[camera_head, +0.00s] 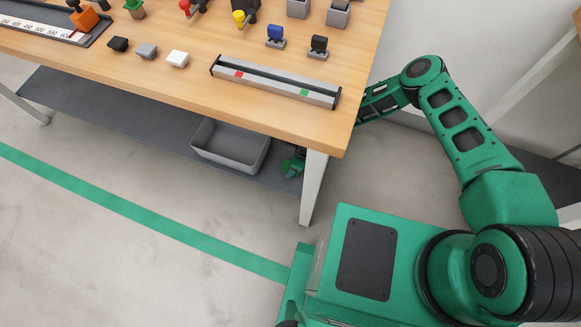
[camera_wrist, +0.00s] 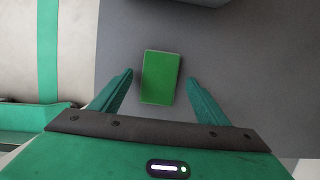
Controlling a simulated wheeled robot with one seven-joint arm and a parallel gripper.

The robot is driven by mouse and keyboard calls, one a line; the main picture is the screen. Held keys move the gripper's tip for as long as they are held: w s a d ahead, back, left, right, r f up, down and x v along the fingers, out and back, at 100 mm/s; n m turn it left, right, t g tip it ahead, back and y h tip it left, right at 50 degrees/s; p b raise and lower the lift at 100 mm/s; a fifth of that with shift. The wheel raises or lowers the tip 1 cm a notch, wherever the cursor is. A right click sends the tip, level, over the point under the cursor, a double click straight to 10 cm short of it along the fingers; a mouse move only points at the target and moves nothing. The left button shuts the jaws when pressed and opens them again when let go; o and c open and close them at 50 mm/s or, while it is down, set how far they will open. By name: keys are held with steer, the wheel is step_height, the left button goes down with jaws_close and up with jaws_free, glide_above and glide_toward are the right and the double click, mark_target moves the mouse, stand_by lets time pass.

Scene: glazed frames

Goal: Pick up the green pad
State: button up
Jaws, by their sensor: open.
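The green pad (camera_wrist: 160,78) is a flat rectangle on the dark grey lower shelf (camera_wrist: 240,60) under the workbench. In the wrist view my gripper (camera_wrist: 159,80) is open, with one finger to each side of the pad. Clear gaps show between the fingers and the pad. How high the fingers are above the shelf I cannot tell. In the head view my gripper (camera_head: 293,163) shows only partly, beneath the tabletop by the bench leg. I cannot make out the pad there.
A grey bin (camera_head: 230,147) stands on the lower shelf, close to my gripper; its edge shows at the top of the wrist view (camera_wrist: 205,2). The wooden tabletop (camera_head: 150,80) lies above my gripper. A metal bench leg (camera_head: 313,190) stands at the near corner.

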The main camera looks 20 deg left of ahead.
steer(key=shift+a+f, duration=0.15)
steer(key=shift+f, duration=0.4)
steer(key=c, duration=1.1)
